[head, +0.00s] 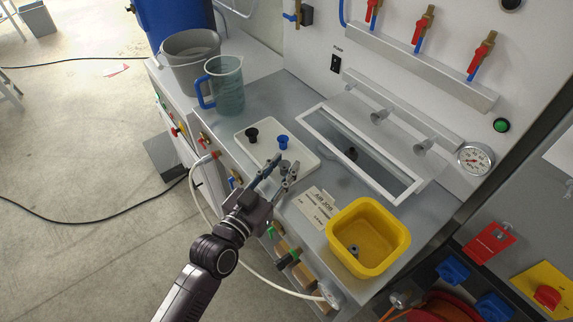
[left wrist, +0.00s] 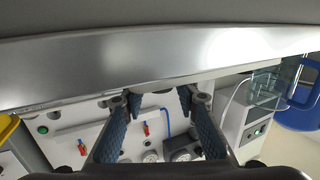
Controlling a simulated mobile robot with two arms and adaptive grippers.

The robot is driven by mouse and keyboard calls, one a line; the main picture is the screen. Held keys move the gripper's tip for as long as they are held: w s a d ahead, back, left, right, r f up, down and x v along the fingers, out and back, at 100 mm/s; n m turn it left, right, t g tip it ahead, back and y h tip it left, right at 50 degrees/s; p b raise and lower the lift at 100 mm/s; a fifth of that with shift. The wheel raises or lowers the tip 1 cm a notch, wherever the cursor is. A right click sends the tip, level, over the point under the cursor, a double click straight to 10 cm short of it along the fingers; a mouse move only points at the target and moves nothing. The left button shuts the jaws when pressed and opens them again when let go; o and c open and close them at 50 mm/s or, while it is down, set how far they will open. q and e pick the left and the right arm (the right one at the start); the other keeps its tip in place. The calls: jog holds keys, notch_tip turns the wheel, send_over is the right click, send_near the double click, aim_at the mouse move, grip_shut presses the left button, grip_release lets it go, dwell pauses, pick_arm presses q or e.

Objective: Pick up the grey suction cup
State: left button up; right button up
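A small grey suction cup (head: 284,167) shows at the near right corner of the white tray (head: 304,162), right by my left gripper's fingertips. My left gripper (head: 282,172) reaches in over the tray's near edge with its fingers apart. In the left wrist view the two blue-grey padded fingers (left wrist: 160,98) also stand apart, with nothing clearly seen between them. Whether they touch the cup I cannot tell. A black cup (head: 252,134) and a blue cup (head: 283,141) stand upright on the tray. My right gripper is not in view.
A yellow bin (head: 341,211) holds a small grey piece (head: 354,249). A framed recess (head: 309,117) with a dark piece lies behind. A blue-handled jug (head: 228,88) and grey bucket (head: 188,46) stand at back left. A label plate (head: 318,205) lies between tray and bin.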

pick_arm(q)
jog(key=shift+s+a, duration=0.15)
jog(key=shift+s, duration=0.2)
jog(key=shift+s+a+r, duration=0.1)
jog(key=shift+s+a, duration=0.05)
jog(key=shift+s, duration=0.05)
jog(key=shift+c, duration=1.3)
jog(key=shift+w, duration=0.2)
jog(key=shift+c, duration=0.9)
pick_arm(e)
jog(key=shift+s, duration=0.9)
pick_arm(q)
jog(key=shift+s, duration=0.1)
